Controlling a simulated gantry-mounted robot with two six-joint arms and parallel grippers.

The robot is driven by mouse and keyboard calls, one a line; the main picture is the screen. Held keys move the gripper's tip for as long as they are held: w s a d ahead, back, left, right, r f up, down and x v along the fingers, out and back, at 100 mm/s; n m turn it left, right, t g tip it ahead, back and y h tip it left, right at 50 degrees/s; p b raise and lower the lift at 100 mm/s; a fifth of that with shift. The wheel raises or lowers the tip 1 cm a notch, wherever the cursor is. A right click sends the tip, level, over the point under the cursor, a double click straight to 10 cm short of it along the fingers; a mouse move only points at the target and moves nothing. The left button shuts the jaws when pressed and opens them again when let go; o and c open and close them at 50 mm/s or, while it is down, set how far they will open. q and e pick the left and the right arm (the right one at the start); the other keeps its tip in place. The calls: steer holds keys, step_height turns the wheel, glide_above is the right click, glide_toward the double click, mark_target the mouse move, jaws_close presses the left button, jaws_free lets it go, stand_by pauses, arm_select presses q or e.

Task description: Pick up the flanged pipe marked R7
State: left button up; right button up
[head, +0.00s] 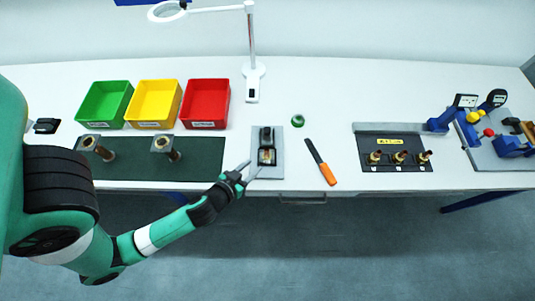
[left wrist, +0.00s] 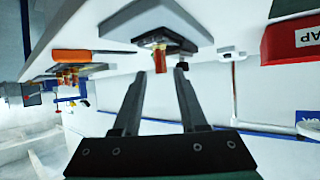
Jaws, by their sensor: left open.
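Two flanged pipes stand on the dark green mat (head: 205,173) at the left in the head view: a left one (head: 104,153) and a right one (head: 172,153), each with a grey square flange and a brownish tube. No R7 mark is readable on either. My left gripper (head: 246,170) is open and empty, to the right of both pipes, at the front edge of a grey plate with a black fixture (head: 266,137). In the left wrist view its spread fingers (left wrist: 162,74) point at this fixture and a copper-coloured piece (left wrist: 160,60) in it. My right gripper is not in view.
Green (head: 105,85), yellow (head: 154,83) and red (head: 206,84) bins stand behind the mat. A lamp (head: 250,45), a green ring (head: 297,120) and an orange-handled tool (head: 327,173) are nearby. Brass fittings (head: 399,157) stand in a rack at right. The front table edge is close.

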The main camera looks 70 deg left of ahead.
mark_target(265, 155)
arm_select(q)
steer(key=x, duration=0.5)
steer(key=shift+w, duration=0.1)
steer(key=x, duration=0.5)
steer(key=shift+w+a+r, duration=0.15)
steer(key=shift+a+r, duration=0.05)
steer(key=shift+p, duration=0.3)
jaws_close()
stand_by(0.7)
